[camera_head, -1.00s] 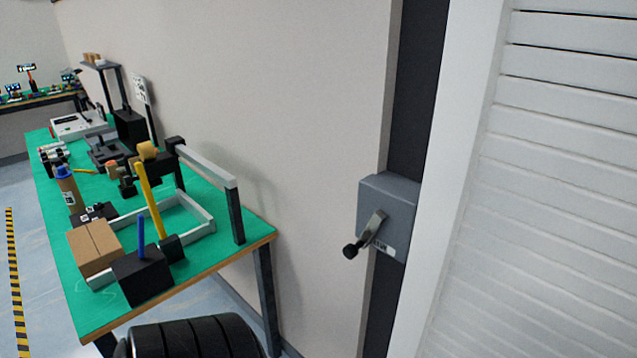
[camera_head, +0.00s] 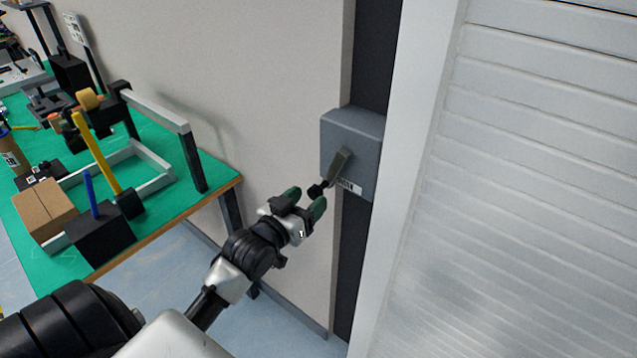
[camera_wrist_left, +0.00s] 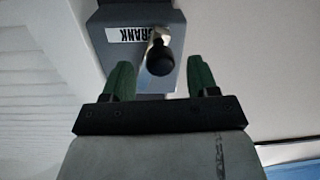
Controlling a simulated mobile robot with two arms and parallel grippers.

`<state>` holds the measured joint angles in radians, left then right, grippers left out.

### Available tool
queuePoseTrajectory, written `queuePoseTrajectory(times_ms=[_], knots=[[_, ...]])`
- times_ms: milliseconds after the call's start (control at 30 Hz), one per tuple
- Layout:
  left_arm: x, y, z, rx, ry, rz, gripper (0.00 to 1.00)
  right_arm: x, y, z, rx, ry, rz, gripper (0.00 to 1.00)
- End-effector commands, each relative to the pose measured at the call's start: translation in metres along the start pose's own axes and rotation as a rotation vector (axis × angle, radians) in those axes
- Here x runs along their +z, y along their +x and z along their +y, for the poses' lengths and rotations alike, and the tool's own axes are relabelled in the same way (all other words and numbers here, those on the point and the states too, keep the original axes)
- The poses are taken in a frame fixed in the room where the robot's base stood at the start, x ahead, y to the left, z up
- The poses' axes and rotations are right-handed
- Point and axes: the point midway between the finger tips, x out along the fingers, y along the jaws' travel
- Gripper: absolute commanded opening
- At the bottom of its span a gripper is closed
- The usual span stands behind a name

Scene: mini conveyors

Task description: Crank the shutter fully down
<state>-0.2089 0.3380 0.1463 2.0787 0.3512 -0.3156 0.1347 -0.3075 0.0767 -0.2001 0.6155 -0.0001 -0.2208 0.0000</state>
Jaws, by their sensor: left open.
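The grey crank box (camera_head: 350,135) is fixed to the dark post beside the shutter. Its crank handle (camera_head: 337,168) points down and to the left, ending in a black knob (camera_head: 316,190). The white slatted shutter (camera_head: 540,180) fills the right of the head view. My left gripper (camera_head: 306,202) is open, with green fingertips close to the knob. In the left wrist view the knob (camera_wrist_left: 160,59) shows between the two open fingers (camera_wrist_left: 160,80), below the CRANK label (camera_wrist_left: 126,34); I cannot tell whether they touch it. My right gripper is not in view.
A green-topped workbench (camera_head: 205,200) stands at the left, with a cardboard box (camera_head: 45,208), a black block (camera_head: 100,235) and a grey frame on it. A beige wall (camera_head: 260,80) lies between bench and post. The floor (camera_head: 290,325) below the gripper looks clear.

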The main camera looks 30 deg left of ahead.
Motion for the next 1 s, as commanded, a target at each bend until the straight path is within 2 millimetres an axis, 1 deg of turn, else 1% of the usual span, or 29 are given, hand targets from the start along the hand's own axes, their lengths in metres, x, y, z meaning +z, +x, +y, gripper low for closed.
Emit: queuePoseTrajectory(times_ms=[33,100,200,300,433,700,867,1000], knots=[[-0.003,0.011,0.0,0.0,-0.001,0.002,0.59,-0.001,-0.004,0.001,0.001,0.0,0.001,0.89],[-0.002,0.024,0.0,0.0,0.0,0.002,0.59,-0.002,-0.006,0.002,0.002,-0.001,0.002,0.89],[-0.002,0.038,0.0,0.0,0.0,0.001,0.59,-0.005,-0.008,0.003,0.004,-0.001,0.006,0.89],[-0.001,0.049,0.0,0.0,0.0,0.001,0.59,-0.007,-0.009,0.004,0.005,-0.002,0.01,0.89],[0.0,0.055,0.0,0.001,0.0,0.0,0.59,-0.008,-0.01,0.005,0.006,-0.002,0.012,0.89],[0.001,0.056,0.0,0.001,0.001,-0.001,0.59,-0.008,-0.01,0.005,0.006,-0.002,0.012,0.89],[0.001,0.056,0.0,0.0,0.001,-0.001,0.34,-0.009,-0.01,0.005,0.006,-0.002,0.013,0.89],[0.001,0.056,0.0,0.0,0.0,-0.001,0.13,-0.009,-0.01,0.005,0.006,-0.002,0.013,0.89]])
